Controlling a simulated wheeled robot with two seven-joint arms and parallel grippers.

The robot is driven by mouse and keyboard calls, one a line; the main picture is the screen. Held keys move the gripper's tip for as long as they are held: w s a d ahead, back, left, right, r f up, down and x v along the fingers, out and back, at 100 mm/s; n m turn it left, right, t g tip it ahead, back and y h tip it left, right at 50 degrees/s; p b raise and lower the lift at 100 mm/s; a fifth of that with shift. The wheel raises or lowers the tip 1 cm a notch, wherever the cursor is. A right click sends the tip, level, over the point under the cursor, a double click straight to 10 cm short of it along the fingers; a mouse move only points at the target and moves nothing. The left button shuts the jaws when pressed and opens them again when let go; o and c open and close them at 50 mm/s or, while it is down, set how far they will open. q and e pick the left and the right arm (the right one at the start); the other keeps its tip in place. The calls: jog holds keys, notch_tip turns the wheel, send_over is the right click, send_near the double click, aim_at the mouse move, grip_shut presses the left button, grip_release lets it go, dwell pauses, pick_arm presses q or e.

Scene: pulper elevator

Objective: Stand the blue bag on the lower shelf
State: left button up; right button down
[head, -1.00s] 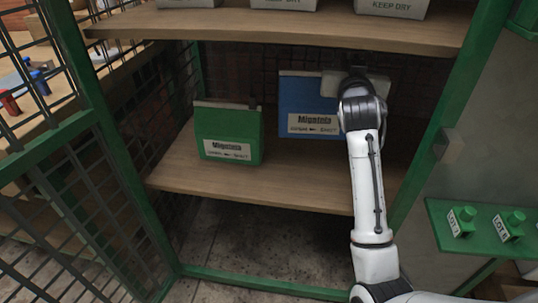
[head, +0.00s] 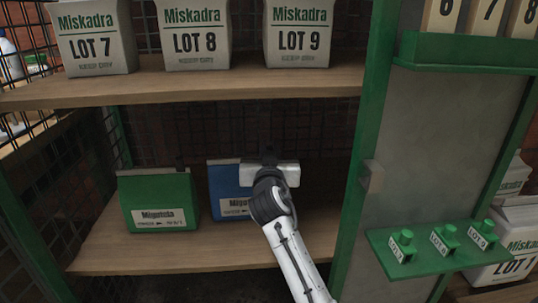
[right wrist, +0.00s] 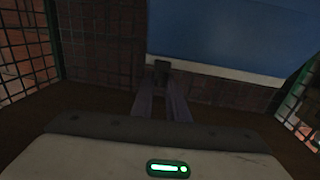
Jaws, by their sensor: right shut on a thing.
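The blue bag (head: 228,182) stands upright over the lower shelf (head: 110,252), just right of the green bag (head: 157,200). Its white label faces me. My right gripper (head: 268,158) is at the bag's upper right, shut on it; my wrist and arm hide the bag's right part and lower right corner. In the right wrist view the blue bag (right wrist: 235,35) fills the top, and my right gripper's fingers (right wrist: 163,75) reach to its edge. I cannot tell whether the bag's base touches the shelf. My left gripper is not in view.
The upper shelf (head: 190,90) with Miskadra bags (head: 195,35) hangs above. A green post (head: 362,150) bounds the bay on the right, beside a small green ledge with knobs (head: 443,240). Mesh closes the back and left. Bare shelf lies right of my arm.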

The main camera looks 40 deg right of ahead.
dwell(0.3)
jog(key=c, duration=2.2)
grip_release()
jog(key=shift+f, duration=0.25)
jog(key=o, duration=0.5)
jog(key=shift+r, duration=0.1)
jog(key=shift+r, duration=0.1)
